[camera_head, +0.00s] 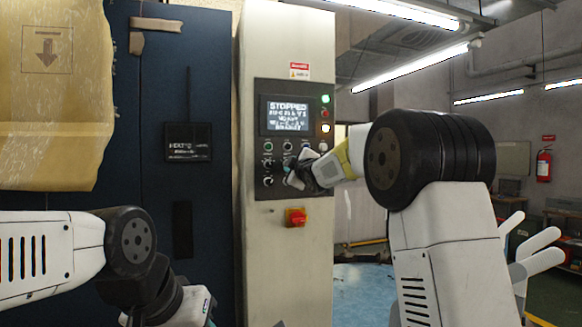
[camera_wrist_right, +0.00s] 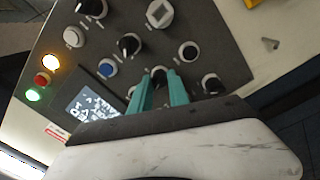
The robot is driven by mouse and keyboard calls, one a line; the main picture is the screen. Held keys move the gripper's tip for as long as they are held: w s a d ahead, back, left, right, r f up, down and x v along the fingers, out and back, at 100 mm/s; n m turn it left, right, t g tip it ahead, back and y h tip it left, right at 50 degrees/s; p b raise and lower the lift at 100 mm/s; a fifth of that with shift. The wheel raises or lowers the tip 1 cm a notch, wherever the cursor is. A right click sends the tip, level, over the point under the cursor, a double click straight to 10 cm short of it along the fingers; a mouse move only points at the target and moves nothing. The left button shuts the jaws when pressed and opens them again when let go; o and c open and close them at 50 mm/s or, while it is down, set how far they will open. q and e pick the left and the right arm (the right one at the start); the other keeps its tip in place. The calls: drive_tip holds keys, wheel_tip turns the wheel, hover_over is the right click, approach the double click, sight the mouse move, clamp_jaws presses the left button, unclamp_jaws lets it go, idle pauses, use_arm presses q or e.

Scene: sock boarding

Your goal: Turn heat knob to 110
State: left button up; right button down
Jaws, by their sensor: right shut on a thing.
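The control panel (camera_head: 262,95) is dark and sits on a cream cabinet, with a screen (camera_head: 288,114) whose top line reads STOPPED. My right gripper (camera_head: 296,180) is at the lower part of the panel and covers some of its controls. In the right wrist view its teal fingers (camera_wrist_right: 161,84) are on either side of a black knob (camera_wrist_right: 158,73), shut on it. The knob's label and setting cannot be read, so I cannot tell from print that it is the heat knob. My left gripper (camera_head: 165,310) is low at the bottom edge, its fingers mostly out of frame.
Other black knobs (camera_wrist_right: 129,45) and a blue button (camera_wrist_right: 107,68) sit close to the fingers. A red and yellow switch (camera_head: 295,217) is below the panel. A dark blue cabinet (camera_head: 205,100) stands to the left. Green, amber and red lights line the screen's right side.

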drive_tip(key=shift+f+n, duration=0.1)
drive_tip(key=shift+n, duration=0.3)
drive_tip(key=c, duration=1.3)
unclamp_jaws()
drive_tip(key=shift+o, duration=0.2)
drive_tip(key=v, duration=0.7)
drive_tip(key=shift+s, duration=0.4)
drive_tip(key=shift+d, duration=0.1)
